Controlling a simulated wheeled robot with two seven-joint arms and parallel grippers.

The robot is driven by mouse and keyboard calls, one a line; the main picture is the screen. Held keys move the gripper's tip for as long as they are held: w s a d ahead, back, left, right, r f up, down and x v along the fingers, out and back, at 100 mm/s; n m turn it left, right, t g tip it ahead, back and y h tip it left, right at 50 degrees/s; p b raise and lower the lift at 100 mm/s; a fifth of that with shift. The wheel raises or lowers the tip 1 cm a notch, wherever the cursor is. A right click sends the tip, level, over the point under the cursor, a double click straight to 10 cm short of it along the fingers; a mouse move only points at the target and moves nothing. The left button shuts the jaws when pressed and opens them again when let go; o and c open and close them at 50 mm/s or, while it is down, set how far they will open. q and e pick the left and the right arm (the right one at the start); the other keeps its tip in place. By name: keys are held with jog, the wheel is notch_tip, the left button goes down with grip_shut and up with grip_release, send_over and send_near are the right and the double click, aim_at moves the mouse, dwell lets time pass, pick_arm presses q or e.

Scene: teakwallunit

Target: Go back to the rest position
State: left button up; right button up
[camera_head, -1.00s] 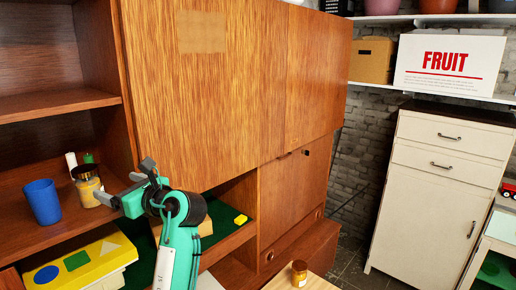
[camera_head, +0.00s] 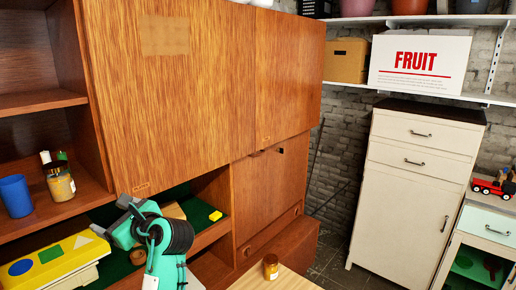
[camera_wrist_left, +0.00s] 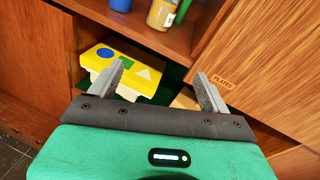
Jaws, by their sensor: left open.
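My left gripper (camera_head: 121,216) is in front of the teak wall unit (camera_head: 190,95), near the dark green lower shelf. In the left wrist view its two grey fingers (camera_wrist_left: 161,84) are spread apart with nothing between them. Beyond them lies a yellow shape box (camera_wrist_left: 122,70) with blue, green and white shapes. It also shows in the head view (camera_head: 68,252), left of the gripper. My right gripper is not in either view.
A blue cup (camera_head: 15,196) and a jar (camera_head: 60,183) stand on the left shelf. Another jar (camera_head: 270,267) stands on a wooden top (camera_head: 300,283) at the bottom. A cream cabinet (camera_head: 405,205) stands at the right. A dark floor gap separates it from the unit.

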pick_arm(q)
jog(key=s+d+f+n+h, duration=0.2)
jog(key=s+f+n+h, duration=0.3)
jog(key=f, duration=0.7)
jog(key=s+d+f+n+h, duration=0.1)
jog(key=s+f+n+h, duration=0.2)
jog(key=s+f, duration=0.7)
jog(key=s+d+f+n+g+h, duration=0.2)
jog(key=s+d+f+n+h, duration=0.15)
jog(key=s+f+n, duration=0.45)
jog(key=s+d+f+n+g+h, duration=0.25)
jog(key=s+d+f, duration=0.2)
jog(key=s, duration=0.75)
notch_tip(320, 180, down, 30)
jog(key=r+g, duration=0.1)
jog(key=s+f, duration=0.7)
jog(key=f, duration=0.6)
jog(key=shift+s+a+f+g+h, duration=0.15)
jog(key=shift+s+a+g+h, duration=0.15)
jog(key=shift+s+g+h, duration=0.15)
jog(key=shift+g, duration=0.3)
jog(key=s+f, duration=0.2)
jog(key=s, duration=0.2)
jog(key=s+a+f, duration=0.1)
jog(key=s+f, duration=0.2)
jog(key=s, duration=0.1)
jog(key=s+a+f, duration=0.1)
jog(key=s+f, duration=0.2)
jog(key=s, duration=0.1)
jog(key=shift+a, duration=0.2)
